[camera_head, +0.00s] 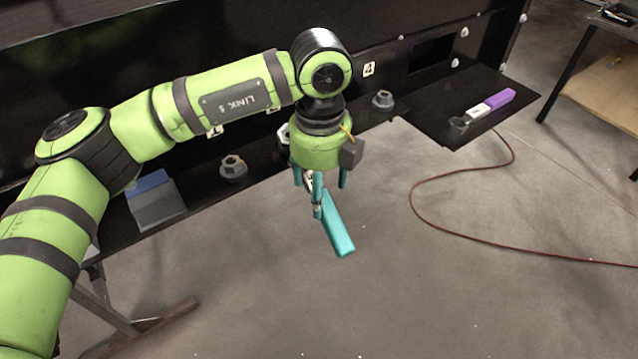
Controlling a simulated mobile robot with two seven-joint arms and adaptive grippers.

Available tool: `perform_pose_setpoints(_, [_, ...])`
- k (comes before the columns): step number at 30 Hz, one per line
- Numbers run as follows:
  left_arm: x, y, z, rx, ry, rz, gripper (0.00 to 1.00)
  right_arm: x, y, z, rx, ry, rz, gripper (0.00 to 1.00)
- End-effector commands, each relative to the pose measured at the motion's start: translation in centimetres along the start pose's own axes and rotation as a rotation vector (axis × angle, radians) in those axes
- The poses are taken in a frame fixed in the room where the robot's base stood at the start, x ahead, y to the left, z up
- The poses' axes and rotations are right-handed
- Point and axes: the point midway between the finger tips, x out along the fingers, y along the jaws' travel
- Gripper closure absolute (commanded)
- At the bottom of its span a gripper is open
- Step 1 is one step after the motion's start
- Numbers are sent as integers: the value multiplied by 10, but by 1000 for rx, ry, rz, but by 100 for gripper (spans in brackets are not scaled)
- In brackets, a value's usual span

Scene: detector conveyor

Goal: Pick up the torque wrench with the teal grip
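The torque wrench with the teal grip (337,228) is in my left gripper (315,195), in front of the black shelf's edge with floor behind it in the picture. Its teal grip slants down and to the right, clear of the fingers. The wrench's head end is partly hidden between the fingers, which appear shut on it. Nothing else visibly supports the wrench. My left arm comes in from the left and reaches across the shelf. My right gripper is not in view.
A wrench with a purple grip (490,103) lies on the black panel at right. Hex-shaped grey parts (232,168) (382,99) and a grey-and-blue block (155,200) stand along the shelf. A red cable (425,205) runs across the floor.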

Motion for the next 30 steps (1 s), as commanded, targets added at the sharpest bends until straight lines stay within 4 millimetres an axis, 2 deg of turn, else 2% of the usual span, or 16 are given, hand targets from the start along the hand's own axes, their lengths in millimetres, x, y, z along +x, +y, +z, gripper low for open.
perform_pose_setpoints(6, [25,5,-4,2,5,3,29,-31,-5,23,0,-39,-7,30])
perform_pose_setpoints(10, [44,4,-3,1,4,0,29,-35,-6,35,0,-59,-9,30])
perform_pose_setpoints(14, [51,4,-3,2,1,-1,29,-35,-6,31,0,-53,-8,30])
perform_pose_setpoints(19, [51,3,-3,2,1,-2,29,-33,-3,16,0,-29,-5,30])
perform_pose_setpoints(20, [51,3,-3,2,1,-2,41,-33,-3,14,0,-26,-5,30])
perform_pose_setpoints(21, [51,3,-3,2,1,-2,57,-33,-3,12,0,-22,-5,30])
perform_pose_setpoints(23, [51,3,-3,2,2,-2,81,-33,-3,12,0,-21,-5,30])
perform_pose_setpoints(24, [51,3,-3,2,2,-2,97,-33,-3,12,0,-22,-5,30])
perform_pose_setpoints(25, [51,3,-3,2,2,-2,100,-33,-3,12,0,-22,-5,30])
perform_pose_setpoints(30, [50,3,-3,2,1,-3,100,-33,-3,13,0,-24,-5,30])
